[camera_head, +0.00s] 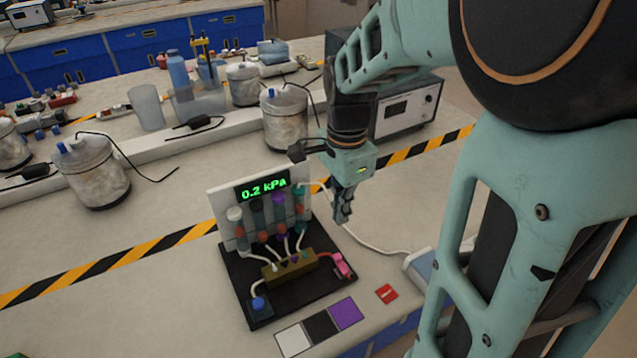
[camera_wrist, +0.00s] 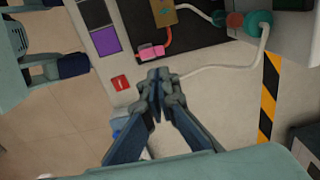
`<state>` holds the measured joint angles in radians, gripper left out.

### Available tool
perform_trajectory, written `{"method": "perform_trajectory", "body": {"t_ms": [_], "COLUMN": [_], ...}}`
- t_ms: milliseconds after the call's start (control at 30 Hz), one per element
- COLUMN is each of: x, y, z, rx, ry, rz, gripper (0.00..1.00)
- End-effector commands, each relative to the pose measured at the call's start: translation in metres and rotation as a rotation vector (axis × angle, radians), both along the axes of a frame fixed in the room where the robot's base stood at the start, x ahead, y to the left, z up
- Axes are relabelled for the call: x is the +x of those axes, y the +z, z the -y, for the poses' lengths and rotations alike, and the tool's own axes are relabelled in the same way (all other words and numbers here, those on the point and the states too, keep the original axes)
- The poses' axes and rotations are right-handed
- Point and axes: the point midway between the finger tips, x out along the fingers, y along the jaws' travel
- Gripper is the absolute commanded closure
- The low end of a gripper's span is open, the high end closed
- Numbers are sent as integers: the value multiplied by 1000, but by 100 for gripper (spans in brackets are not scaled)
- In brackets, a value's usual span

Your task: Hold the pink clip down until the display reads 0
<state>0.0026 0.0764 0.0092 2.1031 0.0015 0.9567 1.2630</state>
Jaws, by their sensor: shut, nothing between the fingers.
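The pink clip (camera_head: 342,264) sits at the right edge of the black board (camera_head: 256,316), at the end of an orange-red tube from the brass block (camera_head: 290,267). It also shows in the wrist view (camera_wrist: 150,51), ahead of my fingertips. The display (camera_head: 264,188) on the white panel reads 0.2 kPa in green. My gripper (camera_head: 343,215) is shut and empty. It points down, above and apart from the clip, to the right of the panel. In the wrist view, its fingertips (camera_wrist: 158,77) are together with nothing between them.
Upright tubes with coloured caps (camera_head: 301,200) stand before the panel. A blue knob (camera_head: 259,304) is at the board's front left. A red tile (camera_head: 386,293) and coloured squares (camera_head: 344,313) lie in front. A white cable (camera_head: 362,241) runs right. Metal canisters (camera_head: 92,172) stand behind.

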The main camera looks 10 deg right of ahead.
Motion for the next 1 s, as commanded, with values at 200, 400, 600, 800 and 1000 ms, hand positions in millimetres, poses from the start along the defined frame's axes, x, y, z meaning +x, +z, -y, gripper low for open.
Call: {"method": "perform_trajectory", "body": {"t_ms": [200,400,600,800,1000], "x": [-1,-1,0,0,1], "y": [-50,-89,-112,-119,-119], "z": [0,0,0,0,0], "rx": [0,0,0,0,0], "ry": [0,1,0,0,0], "rz": [-6,-5,-2,-1,0], "gripper": [100,100,100,100,100]}}
